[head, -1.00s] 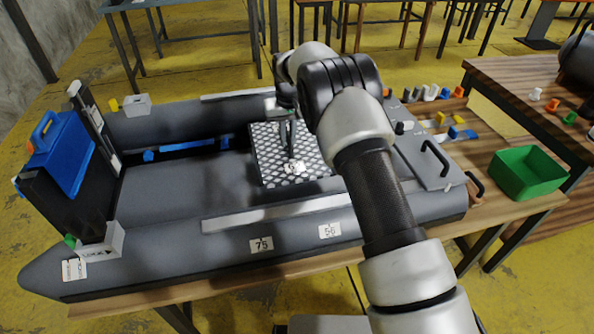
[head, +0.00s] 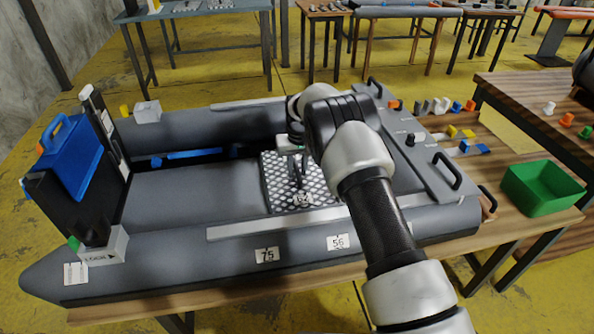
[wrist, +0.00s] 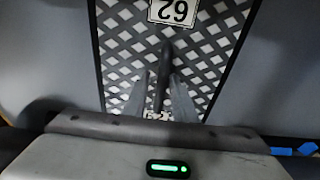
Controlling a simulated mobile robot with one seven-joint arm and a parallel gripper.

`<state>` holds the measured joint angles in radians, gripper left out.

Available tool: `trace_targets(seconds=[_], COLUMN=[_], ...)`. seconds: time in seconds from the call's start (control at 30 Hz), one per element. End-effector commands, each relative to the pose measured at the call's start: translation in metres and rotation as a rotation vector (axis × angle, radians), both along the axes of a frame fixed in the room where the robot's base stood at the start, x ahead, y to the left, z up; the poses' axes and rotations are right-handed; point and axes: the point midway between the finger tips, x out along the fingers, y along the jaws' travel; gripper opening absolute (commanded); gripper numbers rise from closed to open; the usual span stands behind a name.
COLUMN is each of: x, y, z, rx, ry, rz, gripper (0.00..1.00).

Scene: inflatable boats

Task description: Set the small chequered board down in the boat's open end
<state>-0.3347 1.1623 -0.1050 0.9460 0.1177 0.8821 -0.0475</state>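The small chequered board (head: 280,199), black and white with a "62" label, is inside the grey inflatable boat (head: 180,243), right of the middle. It lies roughly flat, its near edge by the near tube's pale strip. In the wrist view the board (wrist: 125,50) fills the middle, with grey surfaces on both sides. My gripper (head: 299,172) is above it; in the wrist view its fingers (wrist: 163,95) close around a dark upright grip on the board. I cannot tell whether the board touches the boat floor. My arm hides the board's right side.
A blue case (head: 72,155) stands at the boat's left end. A grey panel with handles (head: 425,150) covers the right end. A green bin (head: 542,188) and small coloured parts lie on the wooden table to the right. The boat's left floor (head: 190,190) is clear.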

Motion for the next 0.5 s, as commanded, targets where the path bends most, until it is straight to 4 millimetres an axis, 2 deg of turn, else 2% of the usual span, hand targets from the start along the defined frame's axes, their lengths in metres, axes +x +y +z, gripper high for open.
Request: trace_targets(seconds=[0.33, 0.5], x=[-0.002, -0.004], y=[0.001, 0.000], z=[0.000, 0.021], rx=[0.001, 0.002], ry=[0.005, 0.005], rz=[0.000, 0.000], gripper=[0.31, 0.31])
